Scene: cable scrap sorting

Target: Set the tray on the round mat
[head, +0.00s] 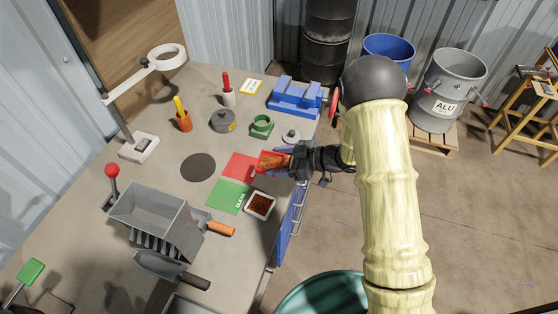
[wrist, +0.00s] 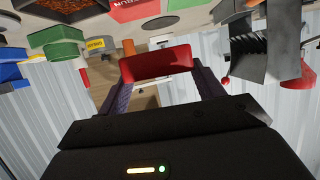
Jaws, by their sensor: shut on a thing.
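My gripper (head: 283,160) is shut on a red tray (head: 272,161) with orange-brown contents, by the right part of the bench. In the wrist view the red tray (wrist: 158,64) sits between both fingers of my gripper (wrist: 160,82). The round mat (head: 198,167) is a dark grey disc lying flat on the bench, left of the tray, and its top looks bare. The tray is apart from the mat, with a red square (head: 239,166) between them. I cannot tell exactly how high the tray is above the bench.
A green square (head: 229,197) and a white-rimmed dish of brown granules (head: 260,205) lie below the tray in the picture. A grey hopper machine (head: 155,218) stands front left. A lidded grey pot (head: 223,121), green holder (head: 262,126) and blue vise (head: 297,96) stand behind.

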